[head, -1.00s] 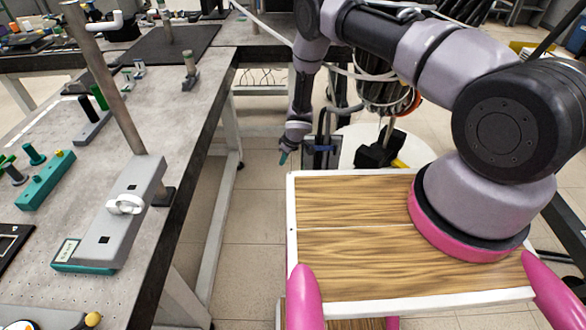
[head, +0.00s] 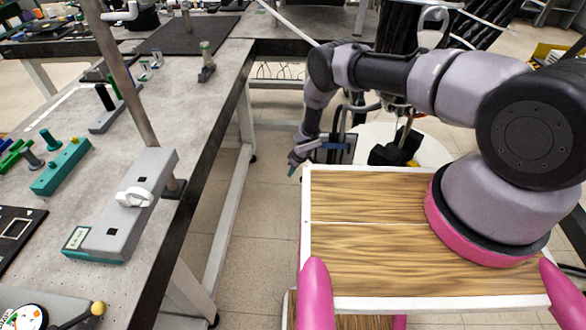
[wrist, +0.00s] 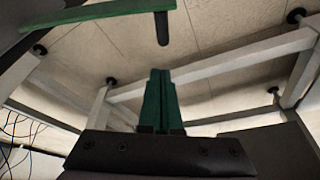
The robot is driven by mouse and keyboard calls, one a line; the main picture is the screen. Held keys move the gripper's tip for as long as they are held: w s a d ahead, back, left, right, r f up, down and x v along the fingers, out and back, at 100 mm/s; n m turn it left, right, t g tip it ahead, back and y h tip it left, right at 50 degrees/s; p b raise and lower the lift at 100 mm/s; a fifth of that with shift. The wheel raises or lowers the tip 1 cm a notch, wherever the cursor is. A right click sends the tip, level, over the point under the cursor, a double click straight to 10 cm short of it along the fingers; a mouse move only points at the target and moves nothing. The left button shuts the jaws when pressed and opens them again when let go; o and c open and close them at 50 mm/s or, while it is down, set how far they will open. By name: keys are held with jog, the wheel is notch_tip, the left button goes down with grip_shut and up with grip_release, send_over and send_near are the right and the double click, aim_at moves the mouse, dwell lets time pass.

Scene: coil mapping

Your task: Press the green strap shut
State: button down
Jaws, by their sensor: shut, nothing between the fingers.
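My gripper (head: 292,171) hangs low in the aisle beside the bench in the head view, apart from everything on the bench top. In the wrist view its green fingers (wrist: 161,100) are together with nothing between them. A long flat green piece (wrist: 95,14) with a dark peg at its right end crosses the top left of the wrist view, apart from the fingertips. I cannot tell whether it is the green strap. Thin green pieces (head: 12,152) lie at the left edge of the bench in the head view; no strap can be made out clearly there.
The bench (head: 195,110) runs along the left, with a grey block with a white knob (head: 135,197), a teal block with pegs (head: 60,168) and a metal post (head: 130,85). Bench legs (wrist: 215,70) show in the wrist view. The aisle floor (head: 225,220) is clear.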

jog(key=shift+s+d+r, duration=0.15)
jog(key=shift+s+d, duration=0.35)
jog(key=shift+d, duration=0.3)
jog(key=shift+s+d+r, duration=0.1)
jog(key=shift+s+d, duration=0.4)
jog(key=shift+d, duration=0.25)
jog(key=shift+d, duration=0.1)
